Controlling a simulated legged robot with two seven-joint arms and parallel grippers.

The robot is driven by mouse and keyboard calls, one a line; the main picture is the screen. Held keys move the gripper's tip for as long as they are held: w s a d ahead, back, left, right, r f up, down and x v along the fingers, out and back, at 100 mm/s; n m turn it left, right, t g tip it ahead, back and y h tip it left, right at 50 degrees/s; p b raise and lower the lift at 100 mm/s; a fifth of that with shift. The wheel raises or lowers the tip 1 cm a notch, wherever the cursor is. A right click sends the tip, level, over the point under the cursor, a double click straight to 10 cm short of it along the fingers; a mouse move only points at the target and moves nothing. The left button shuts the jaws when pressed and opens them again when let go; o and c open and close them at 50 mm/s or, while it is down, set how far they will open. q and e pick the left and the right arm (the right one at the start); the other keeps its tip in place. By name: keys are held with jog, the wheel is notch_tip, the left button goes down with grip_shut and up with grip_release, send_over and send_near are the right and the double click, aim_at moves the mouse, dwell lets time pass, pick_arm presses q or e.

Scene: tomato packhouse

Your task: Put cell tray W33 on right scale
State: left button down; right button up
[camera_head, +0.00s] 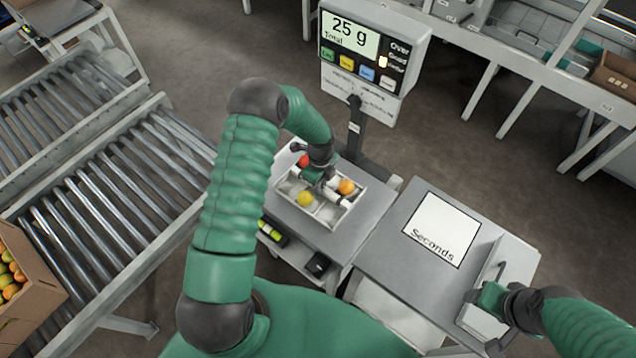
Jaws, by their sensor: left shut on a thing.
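A pale cell tray (289,187) sits at the scale (332,242) below the display post, with a red tomato (304,160), an orange one (346,187) and a yellow one (305,198) in its cells. No W33 label is readable. My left gripper (326,188) reaches down over the tray's middle and is shut on the tray; its fingertips are partly hidden. I cannot tell whether the tray rests fully on the plate. The scale display (351,36) reads 25 g. My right gripper (484,318) is at the lower right by a pale bin; its jaw opening is unclear.
A grey table (390,262) with a "Seconds" sheet (441,230) stands right of the scale. A pale bin (513,256) is at its right end. Roller conveyors (110,200) and a tomato carton (30,280) lie left. Benches stand at the back right.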

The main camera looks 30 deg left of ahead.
pick_arm(q)
jog(key=shift+d+r, duration=0.15)
jog(key=shift+d, duration=0.15)
jog(key=shift+a+f, duration=0.3)
jog(key=shift+a, duration=0.3)
jog(key=c, duration=1.6)
grip_release()
jog(key=shift+c, duration=0.2)
jog(key=shift+o, duration=1.9)
jog(key=shift+d, duration=0.2)
jog(key=shift+d+r, duration=0.15)
jog(key=shift+d, duration=0.05)
jog(key=c, duration=0.3)
jog(key=shift+a, duration=0.3)
